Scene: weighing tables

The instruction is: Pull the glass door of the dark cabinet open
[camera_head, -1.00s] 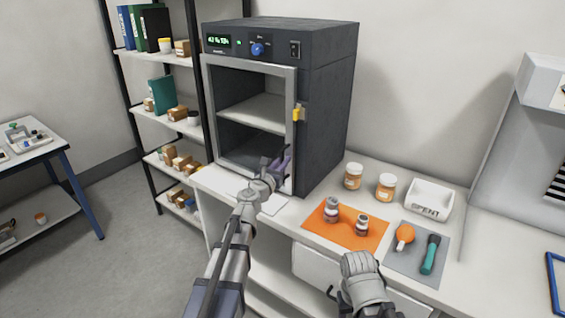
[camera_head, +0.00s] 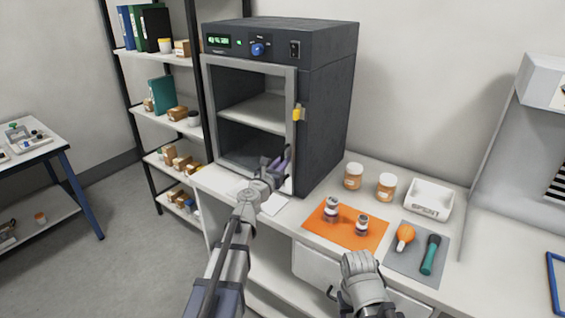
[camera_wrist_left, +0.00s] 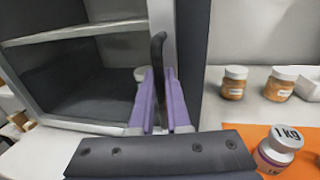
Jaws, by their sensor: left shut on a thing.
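The dark cabinet (camera_head: 328,120) stands on the white bench, with a display and blue knob on top of its front. Its glass door (camera_head: 291,90) has a light grey frame and looks shut or nearly so; shelves show through the glass. A dark upright handle (camera_wrist_left: 159,75) is on the door's right side. My left gripper (camera_head: 279,164) is at the door's lower right, and in the left wrist view its purple fingers (camera_wrist_left: 160,95) are shut on the handle. My right gripper (camera_head: 360,266) is low over the bench front; its jaws cannot be made out.
An orange mat (camera_head: 345,236) with two metal weights lies right of the cabinet. Two jars (camera_head: 353,176), a white tray (camera_head: 429,199) and a grey mat (camera_head: 416,268) with tools are near it. A shelf rack (camera_head: 165,125) stands left. Floor is clear in front.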

